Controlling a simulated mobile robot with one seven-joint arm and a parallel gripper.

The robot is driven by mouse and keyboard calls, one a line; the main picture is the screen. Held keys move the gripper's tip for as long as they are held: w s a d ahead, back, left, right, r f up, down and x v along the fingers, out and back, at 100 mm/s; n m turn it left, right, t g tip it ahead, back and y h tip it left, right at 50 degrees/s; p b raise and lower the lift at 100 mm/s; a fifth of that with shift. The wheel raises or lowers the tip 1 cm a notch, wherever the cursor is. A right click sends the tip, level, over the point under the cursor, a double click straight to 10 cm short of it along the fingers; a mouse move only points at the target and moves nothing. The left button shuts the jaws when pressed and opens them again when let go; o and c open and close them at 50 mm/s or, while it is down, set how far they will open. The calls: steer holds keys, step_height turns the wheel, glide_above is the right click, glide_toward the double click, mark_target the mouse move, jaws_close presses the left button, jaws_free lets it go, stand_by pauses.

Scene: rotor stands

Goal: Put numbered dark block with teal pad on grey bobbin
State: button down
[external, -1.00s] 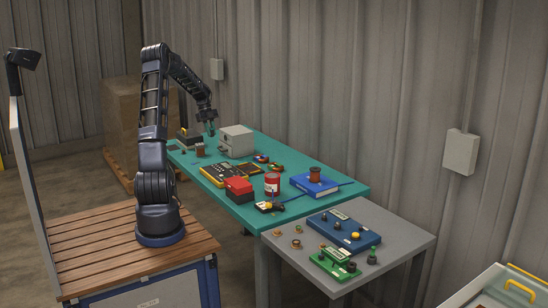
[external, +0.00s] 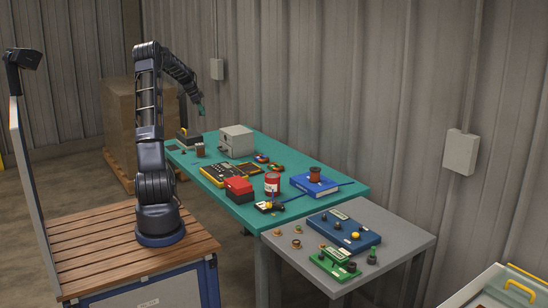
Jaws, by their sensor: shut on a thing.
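My gripper (external: 199,103) is in the air above the far left end of the teal table (external: 330,202). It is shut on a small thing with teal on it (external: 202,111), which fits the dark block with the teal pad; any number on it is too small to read. The held thing is clear of the tabletop. I cannot make out a grey bobbin for certain. A reddish-brown spool-like thing (external: 200,150) stands on the table below my gripper, and a reddish-brown bobbin (external: 315,174) stands on the blue book (external: 313,185).
A dark box with yellow (external: 187,137) is near the far left corner, a grey box (external: 237,141) just right of it. A grey side table (external: 400,238) stands in front.

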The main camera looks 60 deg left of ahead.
mark_target(202, 144)
steer(key=a+r+n+y, duration=0.2)
steer(key=a+n, duration=0.2)
steer(key=shift+n, duration=0.3)
steer(key=f, duration=1.9)
steer(key=shift+s+a+f, duration=0.2)
steer(key=shift+f, duration=0.1)
steer(key=shift+f, duration=0.15)
steer(key=c, duration=1.3)
jaws_free()
steer(key=v, duration=1.2)
steer(key=shift+s, duration=0.3)
steer(key=shift+a, duration=0.1)
